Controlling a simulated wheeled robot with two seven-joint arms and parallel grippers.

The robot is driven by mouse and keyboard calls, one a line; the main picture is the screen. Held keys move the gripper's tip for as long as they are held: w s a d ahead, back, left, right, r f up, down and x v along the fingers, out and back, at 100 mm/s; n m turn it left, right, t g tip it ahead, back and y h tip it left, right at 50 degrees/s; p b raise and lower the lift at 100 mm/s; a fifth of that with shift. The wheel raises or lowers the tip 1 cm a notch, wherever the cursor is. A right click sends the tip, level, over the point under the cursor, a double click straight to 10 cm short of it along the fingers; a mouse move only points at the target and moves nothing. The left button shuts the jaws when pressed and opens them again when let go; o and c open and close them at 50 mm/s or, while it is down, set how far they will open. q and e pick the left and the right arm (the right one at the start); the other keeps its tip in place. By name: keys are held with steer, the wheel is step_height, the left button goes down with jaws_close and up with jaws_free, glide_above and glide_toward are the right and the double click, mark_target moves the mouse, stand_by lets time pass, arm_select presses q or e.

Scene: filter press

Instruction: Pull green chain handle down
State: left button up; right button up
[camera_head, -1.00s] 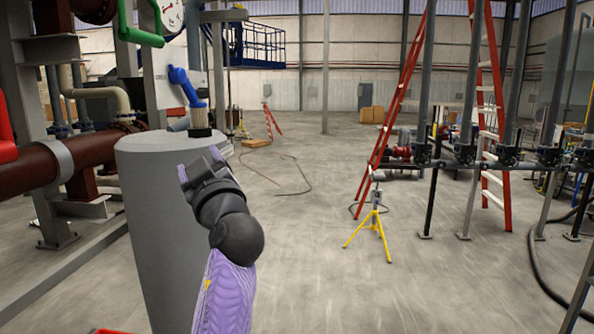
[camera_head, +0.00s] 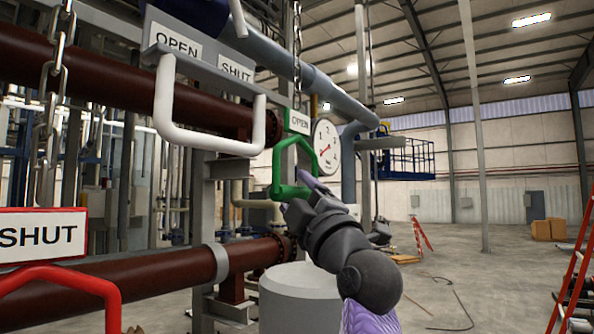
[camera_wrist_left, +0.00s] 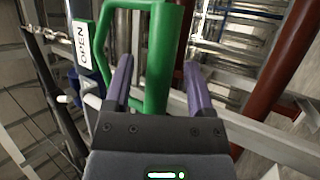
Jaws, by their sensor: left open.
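The green chain handle (camera_head: 297,165) hangs under a small green OPEN sign (camera_head: 300,121), with a chain (camera_head: 297,50) above it. My left gripper (camera_head: 293,196) is at the handle's lower bar in the head view. In the left wrist view the green handle (camera_wrist_left: 161,60) passes between the two purple fingers of my open left gripper (camera_wrist_left: 158,82). Gaps show between the handle and the fingers, so it is not clamped. Part of the handle's lower bar is hidden behind the gripper in the head view. My right gripper is not in view.
A white handle (camera_head: 205,140) hangs left of the green one under OPEN and SHUT signs. A red handle (camera_head: 62,270) with a SHUT sign (camera_head: 40,236) is at lower left. A pressure gauge (camera_head: 327,147) is close right of the green handle. Brown pipes (camera_head: 130,290) run behind.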

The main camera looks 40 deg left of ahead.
arm_select(q)
steer(key=shift+w+a+r, duration=0.2)
steer(key=shift+a+r, duration=0.15)
steer(key=shift+a, duration=0.1)
steer(key=shift+f, duration=0.1)
jaws_close()
stand_by(1.1)
